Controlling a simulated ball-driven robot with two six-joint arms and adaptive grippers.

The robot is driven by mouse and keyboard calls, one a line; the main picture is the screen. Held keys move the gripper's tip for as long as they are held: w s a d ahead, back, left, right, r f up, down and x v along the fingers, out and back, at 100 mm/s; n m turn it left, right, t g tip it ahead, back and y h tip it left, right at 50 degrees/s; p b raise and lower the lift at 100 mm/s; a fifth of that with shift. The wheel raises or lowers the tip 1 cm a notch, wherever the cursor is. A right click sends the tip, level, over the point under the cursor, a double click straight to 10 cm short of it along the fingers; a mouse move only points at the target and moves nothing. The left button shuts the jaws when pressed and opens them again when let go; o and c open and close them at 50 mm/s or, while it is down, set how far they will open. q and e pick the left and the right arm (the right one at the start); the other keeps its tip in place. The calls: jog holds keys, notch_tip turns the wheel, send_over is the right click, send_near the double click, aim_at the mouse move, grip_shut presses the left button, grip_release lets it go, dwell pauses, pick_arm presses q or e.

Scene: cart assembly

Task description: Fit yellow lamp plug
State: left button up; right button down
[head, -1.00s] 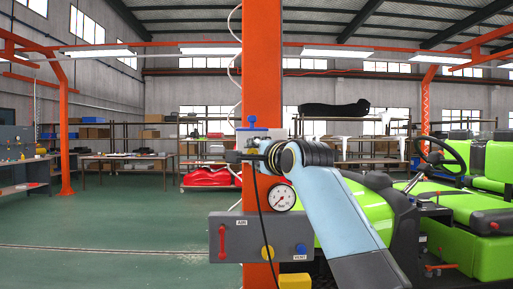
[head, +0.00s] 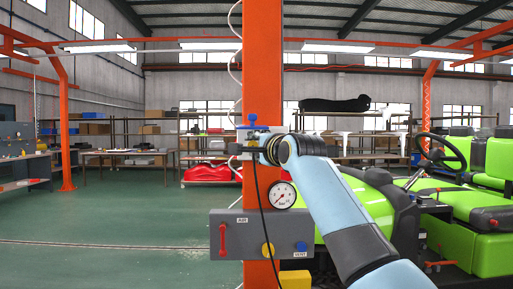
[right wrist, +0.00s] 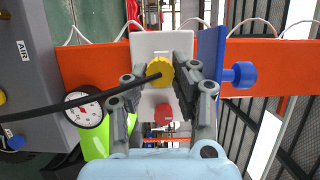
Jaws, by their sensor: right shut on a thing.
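The yellow lamp plug (right wrist: 160,72) is between the fingers of my right gripper (right wrist: 158,80), which is shut on it. A black cable (right wrist: 70,103) runs from the plug to the left in the right wrist view. Behind the plug is a white plate (right wrist: 148,44) on the orange column, with a red part (right wrist: 164,114) on it. The plug hides the plate behind it, so I cannot tell whether it touches or is seated. In the head view my right gripper (head: 243,153) is small, in front of the column. My left gripper is not in view.
The orange column (head: 262,90) carries a pressure gauge (head: 282,195) and a grey AIR/VENT box (head: 232,255) below the gripper. A blue valve (right wrist: 240,75) sits beside the white plate. A green vehicle (head: 470,215) stands at the right; the floor at left is clear.

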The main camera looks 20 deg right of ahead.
jog(key=shift+w+d, duration=0.15)
jog(key=shift+w, duration=0.3)
jog(key=shift+r, duration=0.1)
jog(key=shift+p, duration=0.45)
jog(key=shift+p, duration=0.45)
jog(key=shift+w+d, duration=0.1)
jog(key=shift+w, duration=0.05)
dwell(0.3)
jog(key=shift+w+d+b, duration=0.15)
jog(key=shift+w+b, duration=0.25)
jog(key=shift+w, duration=0.25)
jog(key=shift+w+d, duration=0.15)
jog(key=shift+w, duration=0.3)
